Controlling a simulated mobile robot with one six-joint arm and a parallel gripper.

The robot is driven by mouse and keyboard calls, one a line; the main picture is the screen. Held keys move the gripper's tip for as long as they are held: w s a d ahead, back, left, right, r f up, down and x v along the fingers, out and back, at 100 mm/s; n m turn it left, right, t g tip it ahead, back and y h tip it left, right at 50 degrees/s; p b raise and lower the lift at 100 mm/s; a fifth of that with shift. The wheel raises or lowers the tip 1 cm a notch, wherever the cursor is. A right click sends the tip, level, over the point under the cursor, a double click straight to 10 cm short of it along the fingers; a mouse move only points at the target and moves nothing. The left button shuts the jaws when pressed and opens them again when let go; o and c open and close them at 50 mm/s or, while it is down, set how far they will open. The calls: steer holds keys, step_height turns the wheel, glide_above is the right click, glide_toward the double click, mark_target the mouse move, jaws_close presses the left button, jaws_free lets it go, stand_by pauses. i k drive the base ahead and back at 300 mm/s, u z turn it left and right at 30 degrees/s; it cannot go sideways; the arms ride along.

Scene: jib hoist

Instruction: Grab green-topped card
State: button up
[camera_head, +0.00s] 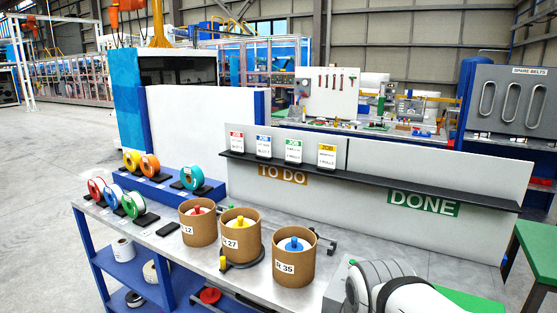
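The green-topped card (293,151) is a small white card with a green header. It stands upright on a narrow dark shelf (420,183) along a grey panel, above and right of the "TO DO" label (283,175). A blue-topped card (264,147) and a red-topped card (236,142) stand to its left. A yellow-topped card (327,156) stands to its right. A white and grey part of my arm shows at the bottom right, well below the cards. My gripper is not visible.
Three brown drums (197,227) with coloured knobs stand on the grey bench in front of the panel. Several coloured spools (150,166) are at the left. The shelf above the green "DONE" label (424,203) is bare. A green-topped table (538,243) is at the right.

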mark_target(294, 148)
steer(key=u, duration=2.15)
steer(key=i, duration=2)
steer(key=z, duration=3.2)
steer(key=i, duration=0.85)
steer(key=z, duration=0.05)
